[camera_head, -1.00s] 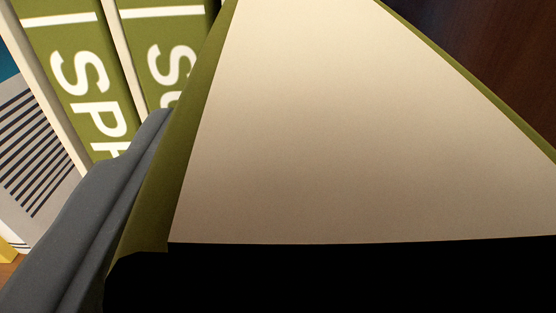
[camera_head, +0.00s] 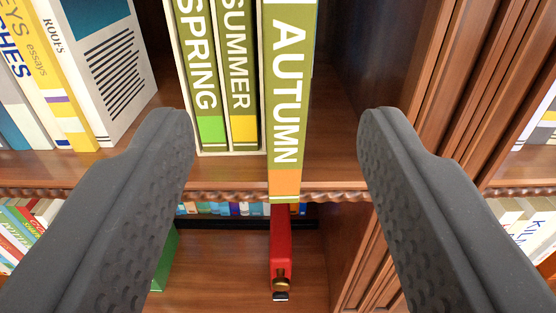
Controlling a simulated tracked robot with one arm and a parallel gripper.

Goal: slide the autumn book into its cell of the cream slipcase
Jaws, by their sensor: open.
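The autumn book (camera_head: 289,100) stands upright with its green spine facing me, lettered AUTUMN, with an orange band low down. It is right of the spring book (camera_head: 199,70) and summer book (camera_head: 240,70), which sit in the cream slipcase (camera_head: 228,153). The autumn spine stands well forward of theirs, and its lower end overlaps the shelf's front edge in the picture. How much of it is inside its cell is hidden. My gripper (camera_head: 278,118) is open, with one dark finger on each side of the autumn book, apart from it.
White and yellow books (camera_head: 72,75) stand to the left on the same shelf (camera_head: 335,172). A dark upright panel (camera_head: 400,75) closes the right side, with a gap beside the autumn book. Below are a red object with a brass knob (camera_head: 281,250) and a lower shelf.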

